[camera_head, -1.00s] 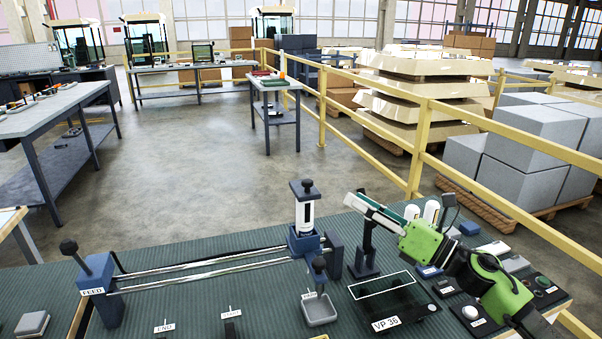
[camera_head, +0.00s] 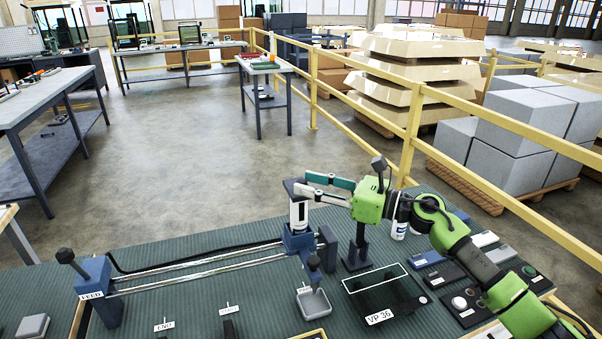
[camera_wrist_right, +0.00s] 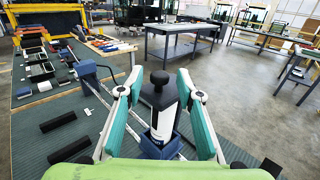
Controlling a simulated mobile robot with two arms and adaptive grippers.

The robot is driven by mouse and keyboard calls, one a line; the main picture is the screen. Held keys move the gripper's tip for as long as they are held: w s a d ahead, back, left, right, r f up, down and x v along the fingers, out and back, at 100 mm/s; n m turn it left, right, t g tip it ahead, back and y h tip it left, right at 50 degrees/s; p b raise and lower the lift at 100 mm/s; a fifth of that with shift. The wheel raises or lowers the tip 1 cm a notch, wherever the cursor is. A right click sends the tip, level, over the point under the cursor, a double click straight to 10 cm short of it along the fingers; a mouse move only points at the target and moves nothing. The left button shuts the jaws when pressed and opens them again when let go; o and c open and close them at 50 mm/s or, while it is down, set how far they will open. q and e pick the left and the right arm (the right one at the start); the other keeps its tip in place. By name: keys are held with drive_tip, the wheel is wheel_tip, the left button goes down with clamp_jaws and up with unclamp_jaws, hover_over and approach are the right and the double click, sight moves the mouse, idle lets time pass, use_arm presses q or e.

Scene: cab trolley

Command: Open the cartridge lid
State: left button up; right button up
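The cartridge (camera_head: 298,215) is a white upright cylinder in a blue holder (camera_head: 299,240) at the end of the feed rails. Its dark lid (camera_head: 292,187) sits on top, partly hidden by my fingers in the head view. In the right wrist view the lid (camera_wrist_right: 159,94) looks down on its body, with a black knob (camera_wrist_right: 160,78) on top. My right gripper (camera_head: 304,183) reaches in from the right at lid height. In the right wrist view my right gripper (camera_wrist_right: 160,84) is open, one teal-padded finger on each side of the lid, with gaps visible. My left gripper is not in view.
A black lever post (camera_head: 357,245), a grey cup (camera_head: 314,303), a dark tray marked VP 36 (camera_head: 385,292) and button boxes (camera_head: 462,303) stand nearby on the green bench. The feed rails (camera_head: 200,268) run left. A yellow railing (camera_head: 412,130) stands behind.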

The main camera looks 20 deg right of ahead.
drive_tip(key=shift+x, duration=1.4)
clamp_jaws()
drive_tip(key=shift+p, duration=0.35)
